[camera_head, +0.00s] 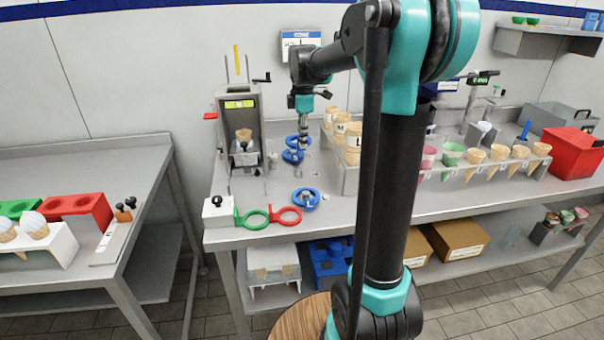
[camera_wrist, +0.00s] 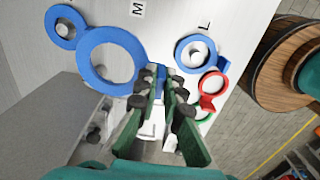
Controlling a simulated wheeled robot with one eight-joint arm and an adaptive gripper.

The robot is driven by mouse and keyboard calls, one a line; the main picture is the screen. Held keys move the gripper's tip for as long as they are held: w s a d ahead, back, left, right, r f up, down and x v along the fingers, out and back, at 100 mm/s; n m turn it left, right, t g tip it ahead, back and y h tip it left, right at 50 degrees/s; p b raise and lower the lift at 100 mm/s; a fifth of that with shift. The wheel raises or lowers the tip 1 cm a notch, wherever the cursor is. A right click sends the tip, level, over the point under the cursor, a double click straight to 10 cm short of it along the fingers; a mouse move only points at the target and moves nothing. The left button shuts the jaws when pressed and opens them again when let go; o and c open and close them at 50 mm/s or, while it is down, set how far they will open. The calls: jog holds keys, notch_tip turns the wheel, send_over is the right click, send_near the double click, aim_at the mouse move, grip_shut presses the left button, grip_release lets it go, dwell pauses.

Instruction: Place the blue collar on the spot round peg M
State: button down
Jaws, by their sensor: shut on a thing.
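My gripper (camera_head: 303,148), also in the wrist view (camera_wrist: 160,88), is shut on the tab of a blue collar (camera_wrist: 84,62). The collar looks large and near the wrist camera, held above the bench between the S and L places. In the head view the held collar (camera_head: 285,157) shows at the left of the fingertips. The M label (camera_wrist: 138,8) lies just beyond the collar in the wrist view. Peg M itself cannot be made out; the collar or fingers may cover it. The collar's height above the bench is unclear.
A blue collar (camera_head: 305,199) sits around the peg by L. Another blue ring (camera_wrist: 63,27) surrounds a peg on the far side. Red (camera_head: 285,216) and green (camera_head: 252,220) rings lie at the front. A press (camera_head: 240,125) stands left, a cone rack (camera_head: 345,181) right.

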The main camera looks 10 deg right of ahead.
notch_tip(320, 180, down, 13)
jog(key=shift+r, duration=0.1)
dwell(0.4)
jog(key=c, duration=2.1)
grip_release()
jog(key=o, duration=0.4)
notch_tip(320, 180, up, 12)
jog(key=shift+r, duration=0.1)
